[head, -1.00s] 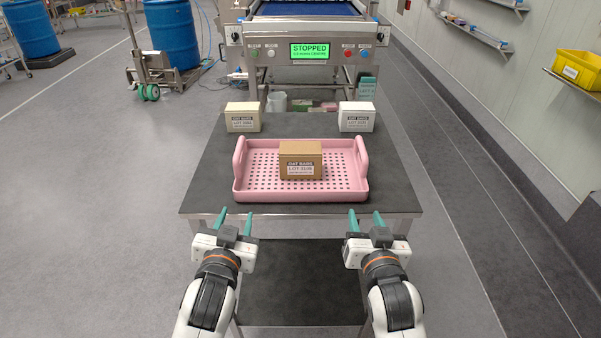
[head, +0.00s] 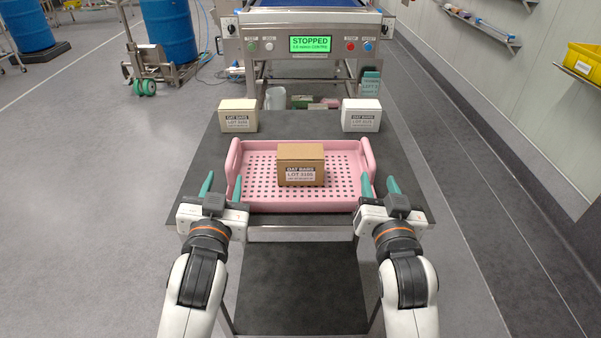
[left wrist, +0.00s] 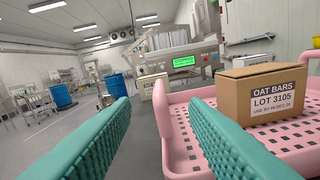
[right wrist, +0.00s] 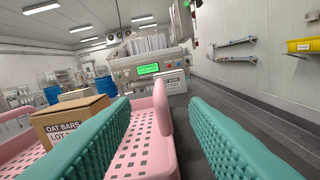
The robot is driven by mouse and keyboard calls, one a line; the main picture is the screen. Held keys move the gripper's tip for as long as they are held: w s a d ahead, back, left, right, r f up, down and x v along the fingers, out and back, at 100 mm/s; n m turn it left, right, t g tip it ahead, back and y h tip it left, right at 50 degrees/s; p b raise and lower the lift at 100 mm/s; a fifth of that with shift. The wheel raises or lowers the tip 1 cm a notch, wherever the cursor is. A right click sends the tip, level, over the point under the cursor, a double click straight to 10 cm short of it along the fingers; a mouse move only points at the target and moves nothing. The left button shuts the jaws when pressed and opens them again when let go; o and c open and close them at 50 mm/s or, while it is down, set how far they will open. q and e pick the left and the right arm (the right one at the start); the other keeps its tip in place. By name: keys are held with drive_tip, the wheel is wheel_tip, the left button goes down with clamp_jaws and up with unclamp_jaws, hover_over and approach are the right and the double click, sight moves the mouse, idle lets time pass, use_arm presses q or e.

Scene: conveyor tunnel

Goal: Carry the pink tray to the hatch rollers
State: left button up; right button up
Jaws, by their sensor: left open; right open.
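The pink tray (head: 262,207) lies flat on the dark table, with a raised handle at its left and right ends. A brown oat bars box (head: 301,165) stands in the tray. My left gripper (head: 221,185) is open at the tray's front left corner. My right gripper (head: 378,184) is open at its front right corner. In the left wrist view the left handle (left wrist: 163,130) shows ahead between the green fingers. In the right wrist view the right handle (right wrist: 163,110) shows between the fingers. The hatch rollers (head: 305,14) are beyond the table, seen as a blue bed above the control panel.
The dark table (head: 290,122) also holds a cream box (head: 238,115) at back left and a white box (head: 361,116) at back right. The panel (head: 310,45) reads STOPPED. A lower shelf (head: 290,285) is empty.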

sight(236, 139)
use_arm(q)
drive_tip(key=w, duration=1)
drive_tip(key=shift+w, duration=0.1)
use_arm(e)
drive_tip(key=w, duration=1)
drive_tip(key=shift+w, duration=0.1)
use_arm(q)
drive_tip(key=shift+c, duration=0.4)
use_arm(e)
drive_tip(key=shift+c, duration=0.3)
use_arm(q)
clamp_jaws()
use_arm(e)
clamp_jaws()
